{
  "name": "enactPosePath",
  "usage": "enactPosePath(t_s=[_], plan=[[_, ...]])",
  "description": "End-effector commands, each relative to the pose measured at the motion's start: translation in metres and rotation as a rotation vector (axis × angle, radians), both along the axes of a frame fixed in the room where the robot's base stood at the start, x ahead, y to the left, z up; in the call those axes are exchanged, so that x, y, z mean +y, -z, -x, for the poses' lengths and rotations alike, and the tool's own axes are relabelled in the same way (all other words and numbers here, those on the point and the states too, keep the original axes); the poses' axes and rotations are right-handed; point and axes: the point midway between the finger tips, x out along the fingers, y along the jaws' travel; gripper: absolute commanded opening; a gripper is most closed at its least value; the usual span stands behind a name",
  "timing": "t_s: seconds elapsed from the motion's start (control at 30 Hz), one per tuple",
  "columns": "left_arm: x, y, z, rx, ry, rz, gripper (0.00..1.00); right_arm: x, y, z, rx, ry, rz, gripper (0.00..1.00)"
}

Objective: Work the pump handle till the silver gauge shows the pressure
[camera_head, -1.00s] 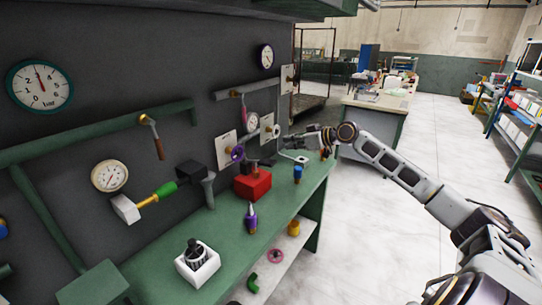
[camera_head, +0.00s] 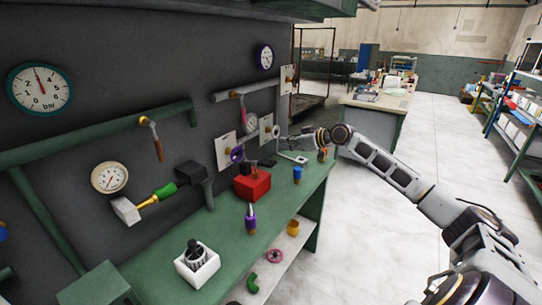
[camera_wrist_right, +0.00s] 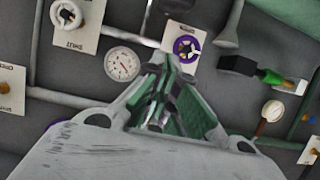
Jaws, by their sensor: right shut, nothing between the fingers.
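The silver gauge (camera_head: 251,122) is a small round white dial on the dark wall. It also shows in the right wrist view (camera_wrist_right: 123,63), left of my fingers; its reading is too small to tell. I cannot tell for certain which part is the pump handle; a red block (camera_head: 252,186) with a small upright part on top stands on the green bench, and a green-gripped bar (camera_head: 163,190) with a yellow neck sits further left. My right gripper (camera_head: 287,142) is shut and empty, over the bench's far end. In the right wrist view its fingers (camera_wrist_right: 166,70) meet before the wall.
A purple valve wheel (camera_head: 237,154) and other fittings are on wall plates near the gripper. Green pipes (camera_head: 95,136) run along the wall. On the bench (camera_head: 155,262) stand a white holder (camera_head: 197,266), a purple-bodied tool (camera_head: 251,219) and a blue-topped item (camera_head: 298,174).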

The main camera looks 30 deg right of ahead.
Motion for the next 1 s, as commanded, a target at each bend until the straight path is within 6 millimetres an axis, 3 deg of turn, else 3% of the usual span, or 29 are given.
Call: enactPosePath(t_s=[1.0], plan=[[-0.025,-0.016,0.006,0.007,-0.002,0.027,0.40,0.020,0.019,-0.046,0.000,-0.001,-0.002,0.00]])
